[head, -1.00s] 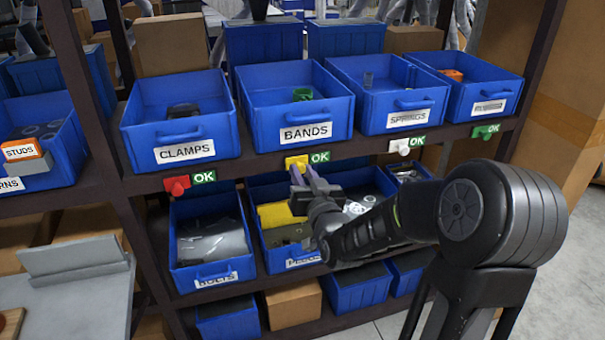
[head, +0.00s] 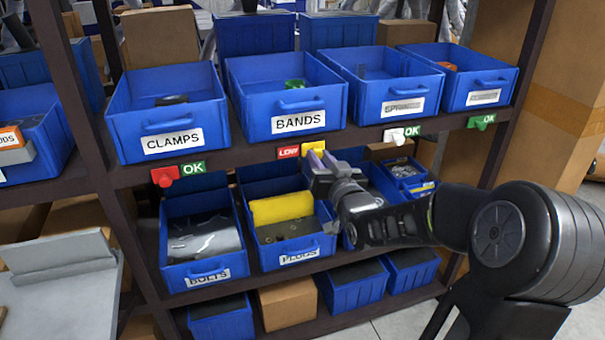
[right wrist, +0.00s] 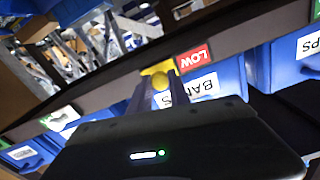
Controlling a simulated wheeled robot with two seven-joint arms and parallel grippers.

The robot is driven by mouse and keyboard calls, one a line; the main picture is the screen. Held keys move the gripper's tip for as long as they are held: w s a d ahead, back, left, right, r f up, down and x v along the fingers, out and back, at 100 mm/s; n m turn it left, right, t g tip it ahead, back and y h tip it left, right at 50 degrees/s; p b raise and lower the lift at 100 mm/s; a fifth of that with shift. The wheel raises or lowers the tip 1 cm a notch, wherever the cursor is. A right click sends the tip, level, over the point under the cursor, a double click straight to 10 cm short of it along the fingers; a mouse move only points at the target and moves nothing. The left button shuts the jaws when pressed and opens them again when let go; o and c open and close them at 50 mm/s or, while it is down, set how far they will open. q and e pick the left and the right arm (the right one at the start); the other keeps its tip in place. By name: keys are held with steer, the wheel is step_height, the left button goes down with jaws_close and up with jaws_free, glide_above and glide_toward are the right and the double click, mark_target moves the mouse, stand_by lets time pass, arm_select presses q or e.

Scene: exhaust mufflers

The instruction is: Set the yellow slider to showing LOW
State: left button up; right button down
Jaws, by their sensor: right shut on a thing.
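The yellow slider (head: 314,148) sits on the shelf edge below the BANDS bin, at the right end of its label. A red LOW label (head: 288,153) shows to its left, and no green OK shows there. My right gripper (head: 318,160) is shut on the yellow slider from the front. In the right wrist view the slider's yellow knob (right wrist: 160,80) is between the fingers, beside the red LOW label (right wrist: 194,58). My left gripper is not in view.
A red slider (head: 165,177) on the left and white (head: 394,136) and green (head: 482,122) sliders on the right each show OK. The BANDS bin (head: 290,100) is just above my gripper. The PLUGS bin (head: 290,247) is below it.

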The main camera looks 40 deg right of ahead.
steer(key=shift+s+d+r, duration=0.1)
steer(key=shift+d, duration=0.2)
steer(key=c, duration=1.2)
jaws_free()
steer(key=shift+s, duration=0.15)
steer(key=v, duration=0.7)
steer(key=shift+s+a, duration=0.15)
steer(key=shift+s, duration=0.15)
